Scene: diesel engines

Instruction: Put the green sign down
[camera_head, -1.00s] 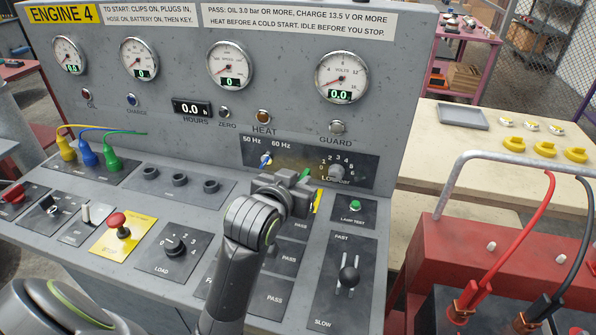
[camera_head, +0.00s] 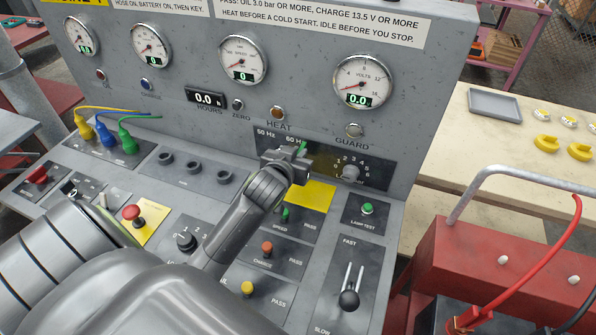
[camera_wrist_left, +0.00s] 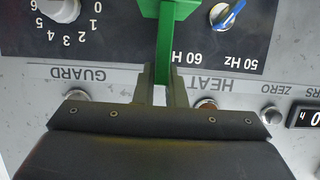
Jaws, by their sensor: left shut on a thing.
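My left gripper (camera_head: 301,166) reaches in over the console's front slope, just below the HEAT and GUARD labels. It is shut on the green sign (camera_wrist_left: 166,40), which shows in the left wrist view as a narrow green strip between the fingers with a wider block at its far end. In the head view only a small green bit of the sign (camera_head: 302,147) shows above the fingers, in front of the Hz switch panel. The rest is hidden by the gripper. I cannot tell whether the sign touches the console. My right gripper is not in view.
A yellow plate (camera_head: 311,195) lies just below the gripper, above the SPEED row with its green knob (camera_head: 285,214). A black-knobbed lever (camera_head: 349,300) and a green lamp-test button (camera_head: 367,208) stand to the right. A red box (camera_head: 500,265) with a rail is further right.

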